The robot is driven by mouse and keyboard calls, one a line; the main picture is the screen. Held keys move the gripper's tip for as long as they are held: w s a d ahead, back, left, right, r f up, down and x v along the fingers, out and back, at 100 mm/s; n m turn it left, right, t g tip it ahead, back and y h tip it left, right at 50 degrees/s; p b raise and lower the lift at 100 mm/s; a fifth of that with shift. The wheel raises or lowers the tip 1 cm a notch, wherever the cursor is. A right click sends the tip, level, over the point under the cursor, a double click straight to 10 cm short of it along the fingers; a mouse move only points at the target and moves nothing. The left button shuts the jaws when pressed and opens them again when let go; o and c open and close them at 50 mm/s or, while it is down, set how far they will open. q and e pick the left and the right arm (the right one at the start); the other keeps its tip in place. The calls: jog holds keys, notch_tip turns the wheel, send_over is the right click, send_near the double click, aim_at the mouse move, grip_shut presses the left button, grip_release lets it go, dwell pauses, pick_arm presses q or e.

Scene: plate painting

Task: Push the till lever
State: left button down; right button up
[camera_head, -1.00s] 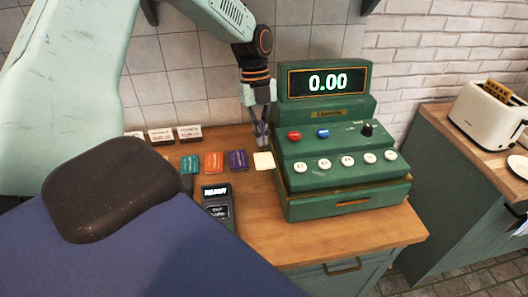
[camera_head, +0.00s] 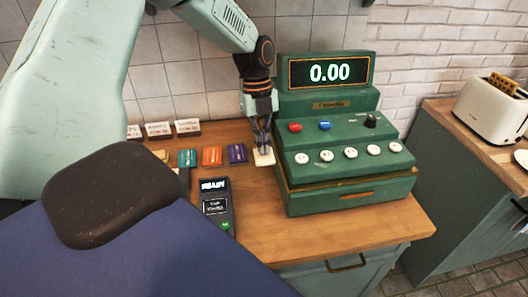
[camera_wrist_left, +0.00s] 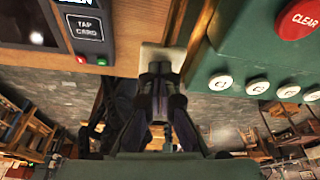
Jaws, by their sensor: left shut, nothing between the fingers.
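The green till (camera_head: 345,190) stands on the wooden counter with its display reading 0.00. A small cream pad (camera_head: 264,158) sits against the till's left side; I take it for the lever's end, though its arm is hidden. My left gripper (camera_head: 264,148) comes down from above, shut and empty, with its fingertips at the pad. In the left wrist view the cream pad (camera_wrist_left: 160,58) lies right at the fingertips, beside the till's green edge (camera_wrist_left: 235,65). Contact seems likely, but the fingers hide the exact spot. My right gripper is out of view.
The card reader (camera_head: 216,205) lies left of the till. Behind it are coloured cards (camera_head: 212,156) and white labelled blocks (camera_head: 187,127). A toaster (camera_head: 490,105) stands on the separate right counter. The counter in front of the till is clear.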

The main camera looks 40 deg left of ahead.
pick_arm(q)
jog(key=shift+a+b+x, duration=0.25)
jog(key=shift+b+x, duration=0.25)
jog(key=shift+x, duration=0.6)
jog(key=shift+w+a+r, duration=0.1)
jog(key=shift+w+a, duration=0.1)
jog(key=shift+w, duration=0.05)
jog(key=shift+w+a+r+p, duration=0.2)
jog(key=shift+w+a, duration=0.1)
jog(key=shift+a, duration=0.3)
jog(key=shift+w+a+r+p, duration=0.1)
jog(key=shift+w+a+r, duration=0.15)
jog(key=shift+a, duration=0.35)
jog(key=v, duration=1.2)
